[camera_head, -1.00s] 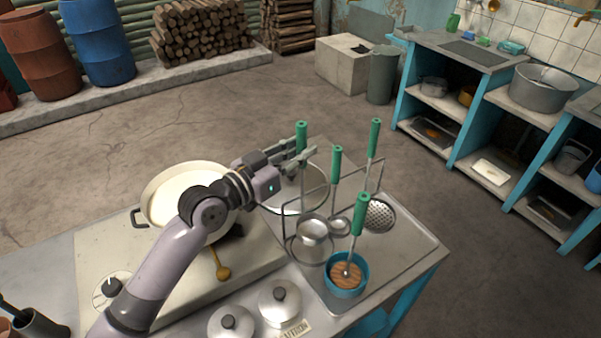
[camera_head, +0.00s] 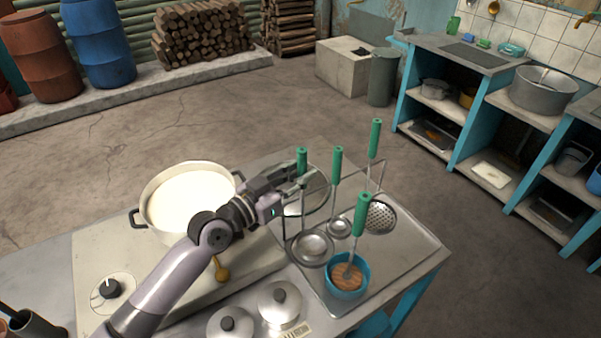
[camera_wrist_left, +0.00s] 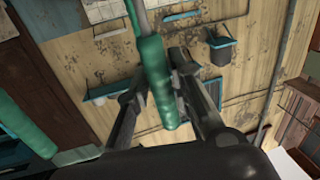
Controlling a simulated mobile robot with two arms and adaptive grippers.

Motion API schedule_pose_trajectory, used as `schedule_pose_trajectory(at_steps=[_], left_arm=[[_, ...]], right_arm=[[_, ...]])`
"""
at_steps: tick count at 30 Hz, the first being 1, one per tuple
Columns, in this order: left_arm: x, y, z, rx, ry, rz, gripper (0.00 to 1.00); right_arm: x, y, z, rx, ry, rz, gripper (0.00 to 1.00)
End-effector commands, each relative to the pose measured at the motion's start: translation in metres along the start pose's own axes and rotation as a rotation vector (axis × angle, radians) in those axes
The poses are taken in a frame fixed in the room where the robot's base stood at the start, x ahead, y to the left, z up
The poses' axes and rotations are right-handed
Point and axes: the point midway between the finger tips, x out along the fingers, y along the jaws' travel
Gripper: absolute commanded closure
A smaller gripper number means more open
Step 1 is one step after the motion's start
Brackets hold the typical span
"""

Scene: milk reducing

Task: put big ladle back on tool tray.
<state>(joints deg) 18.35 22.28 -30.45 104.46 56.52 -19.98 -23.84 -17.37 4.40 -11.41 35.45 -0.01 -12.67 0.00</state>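The big ladle has a green handle (camera_head: 302,157) and a round metal bowl (camera_head: 312,244). It hangs upright, bowl down, at the left side of the metal tool tray (camera_head: 405,262). My left gripper (camera_head: 299,178) is shut on its handle. The left wrist view shows the green handle (camera_wrist_left: 158,85) between the two fingers. The bowl is low over the tray by the wire rack (camera_head: 331,189); I cannot tell whether it touches the tray. My right gripper is not in view.
A smaller ladle (camera_head: 337,166) and a skimmer (camera_head: 381,216) stand close to the right. A blue bowl (camera_head: 362,276) with another green-handled tool sits in front. A pot of milk (camera_head: 190,200) is at left; two lidded pots (camera_head: 279,303) are in front.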

Motion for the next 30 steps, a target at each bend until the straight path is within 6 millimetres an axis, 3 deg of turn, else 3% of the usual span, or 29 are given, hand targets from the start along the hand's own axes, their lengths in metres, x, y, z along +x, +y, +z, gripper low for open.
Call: schedule_pose_trajectory(at_steps=[6,17,20,30], left_arm=[[0.0,0.0,0.0,0.0,0.0,0.0,0.63],[0.0,0.0,-0.005,-0.001,0.0,0.0,0.63],[-0.013,-0.001,0.0,0.0,-0.003,-0.001,0.63],[-0.086,0.0,0.001,0.003,-0.003,0.0,0.63]], right_arm=[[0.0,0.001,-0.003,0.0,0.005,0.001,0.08],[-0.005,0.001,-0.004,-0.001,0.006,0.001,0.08],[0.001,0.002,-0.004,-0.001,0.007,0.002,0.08],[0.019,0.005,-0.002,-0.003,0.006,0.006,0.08]])
